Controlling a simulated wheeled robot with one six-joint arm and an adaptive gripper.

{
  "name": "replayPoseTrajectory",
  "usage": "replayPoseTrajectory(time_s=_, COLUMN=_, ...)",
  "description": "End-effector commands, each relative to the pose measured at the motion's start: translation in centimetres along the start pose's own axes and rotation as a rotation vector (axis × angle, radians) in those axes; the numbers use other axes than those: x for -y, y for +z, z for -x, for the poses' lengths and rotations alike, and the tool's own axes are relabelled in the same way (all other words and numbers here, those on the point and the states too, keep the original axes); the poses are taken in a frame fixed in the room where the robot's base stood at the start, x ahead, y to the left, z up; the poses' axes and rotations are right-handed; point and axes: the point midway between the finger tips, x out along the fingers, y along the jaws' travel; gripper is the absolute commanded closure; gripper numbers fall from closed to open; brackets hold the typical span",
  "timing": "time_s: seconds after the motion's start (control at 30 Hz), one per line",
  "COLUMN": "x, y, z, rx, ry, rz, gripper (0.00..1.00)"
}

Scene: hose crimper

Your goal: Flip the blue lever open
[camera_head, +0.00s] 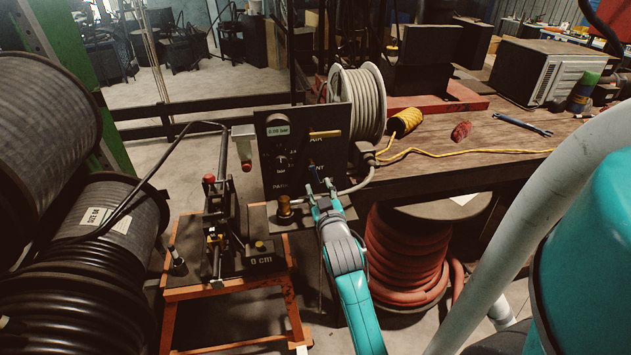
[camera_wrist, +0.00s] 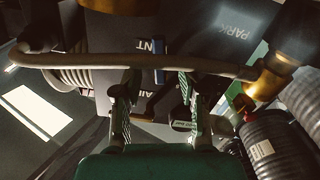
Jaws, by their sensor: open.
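The blue lever (camera_head: 314,174) is a small blue handle on the lower right of the dark upright panel (camera_head: 281,160), partly hidden by my gripper in the head view. In the wrist view the blue lever (camera_wrist: 158,58) shows just beyond the fingertips, roughly centred between them. My gripper (camera_head: 320,190) is in front of the panel with its fingers spread. In the wrist view my gripper (camera_wrist: 159,88) has a clear gap between the fingers and holds nothing. I cannot tell whether a finger touches the lever.
A pale hose (camera_wrist: 130,61) crosses in front of the panel near the fingers. A brass fitting (camera_head: 285,207) stands left of my gripper. A yellow handle (camera_head: 325,134) sits higher on the panel. A wooden bench (camera_head: 480,155) is at right, with a red hose coil (camera_head: 405,260) below.

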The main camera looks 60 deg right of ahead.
Motion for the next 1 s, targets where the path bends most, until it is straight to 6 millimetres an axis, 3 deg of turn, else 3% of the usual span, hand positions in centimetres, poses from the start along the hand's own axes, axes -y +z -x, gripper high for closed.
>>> replayPoseTrajectory(time_s=0.1, x=0.0, y=-0.1, z=-1.8, rx=-0.002, ry=0.001, rz=0.001, gripper=0.58)
replayPoseTrajectory(time_s=0.3, x=0.0, y=0.0, z=-3.6, rx=-0.001, ry=-0.001, rz=0.0, gripper=0.58)
replayPoseTrajectory(time_s=0.67, x=0.0, y=0.0, z=-4.1, rx=-0.001, ry=-0.001, rz=0.0, gripper=0.58)
replayPoseTrajectory(time_s=0.7, x=0.0, y=0.0, z=-4.1, rx=-0.001, ry=-0.001, rz=0.0, gripper=0.61)
replayPoseTrajectory(time_s=0.87, x=0.0, y=0.0, z=-4.1, rx=-0.001, ry=-0.001, rz=0.0, gripper=1.0)
replayPoseTrajectory(time_s=1.0, x=0.0, y=0.0, z=-4.1, rx=-0.001, ry=-0.001, rz=0.0, gripper=1.0)
